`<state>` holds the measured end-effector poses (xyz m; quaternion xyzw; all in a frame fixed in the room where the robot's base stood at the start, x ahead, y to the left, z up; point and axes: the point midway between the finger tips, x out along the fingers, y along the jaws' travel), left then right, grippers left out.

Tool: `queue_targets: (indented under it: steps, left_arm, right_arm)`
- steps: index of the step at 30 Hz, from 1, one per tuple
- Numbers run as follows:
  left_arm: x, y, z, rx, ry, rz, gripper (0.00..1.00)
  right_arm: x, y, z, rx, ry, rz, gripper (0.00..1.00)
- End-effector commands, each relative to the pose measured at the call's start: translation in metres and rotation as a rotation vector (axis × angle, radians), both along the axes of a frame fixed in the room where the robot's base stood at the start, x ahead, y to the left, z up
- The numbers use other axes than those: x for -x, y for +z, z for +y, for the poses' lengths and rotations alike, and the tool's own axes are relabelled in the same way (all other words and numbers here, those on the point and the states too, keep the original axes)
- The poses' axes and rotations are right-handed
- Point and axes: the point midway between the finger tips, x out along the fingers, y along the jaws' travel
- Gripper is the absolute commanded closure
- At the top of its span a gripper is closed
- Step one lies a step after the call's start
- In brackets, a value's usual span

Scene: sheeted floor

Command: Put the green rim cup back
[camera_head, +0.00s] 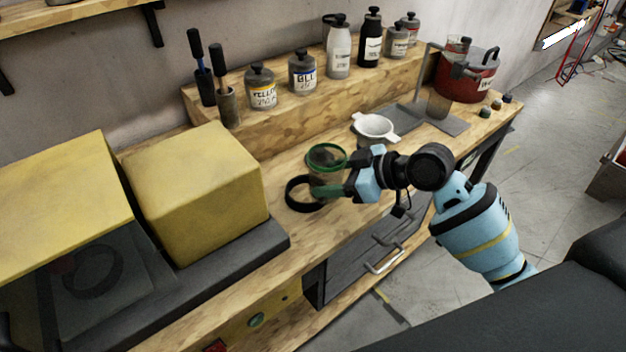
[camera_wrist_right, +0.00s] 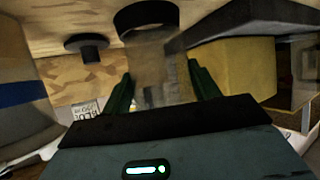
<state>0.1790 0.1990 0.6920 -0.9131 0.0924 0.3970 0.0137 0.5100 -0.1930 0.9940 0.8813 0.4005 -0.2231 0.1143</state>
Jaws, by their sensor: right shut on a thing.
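The green rim cup (camera_head: 326,158) is clear-walled with a green rim. It is upright over the bench, in front of the bottle shelf. My right gripper (camera_head: 328,190) comes from the right and is shut on its lower body. In the right wrist view the clear cup body (camera_wrist_right: 160,75) sits between the green fingers (camera_wrist_right: 160,88). A black ring (camera_head: 300,194) is just left of and below the cup; it also shows in the wrist view (camera_wrist_right: 147,14). I cannot tell whether the cup touches the ring or the bench. My left gripper is out of view.
A white strainer (camera_head: 375,127) lies right of the cup. A yellow block (camera_head: 195,190) on a dark base stands to the left. Several labelled bottles (camera_head: 303,73) line the raised shelf behind. A red pot (camera_head: 466,78) stands at the far right. Bare bench lies in front.

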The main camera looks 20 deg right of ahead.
Motion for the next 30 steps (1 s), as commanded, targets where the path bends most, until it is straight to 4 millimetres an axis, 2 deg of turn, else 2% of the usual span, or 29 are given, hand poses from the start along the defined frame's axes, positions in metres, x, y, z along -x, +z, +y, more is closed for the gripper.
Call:
queue_targets:
  steps: [3, 9, 17, 24, 30]
  left_arm:
    - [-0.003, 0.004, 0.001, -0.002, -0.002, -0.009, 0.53]
    - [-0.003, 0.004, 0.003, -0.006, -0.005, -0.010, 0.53]
    - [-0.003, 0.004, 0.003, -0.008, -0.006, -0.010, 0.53]
    - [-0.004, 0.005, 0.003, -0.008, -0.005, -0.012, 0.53]
    - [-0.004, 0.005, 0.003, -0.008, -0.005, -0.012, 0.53]
  right_arm:
    - [-0.021, 0.001, 0.017, -0.004, 0.000, -0.003, 0.66]
    - [-0.039, -0.004, 0.029, -0.002, -0.001, -0.001, 0.66]
    - [-0.040, -0.008, 0.031, -0.001, -0.001, 0.001, 0.66]
    - [-0.040, -0.036, 0.031, -0.003, -0.002, 0.004, 0.66]
    - [-0.040, -0.040, 0.031, 0.000, -0.001, -0.001, 0.66]
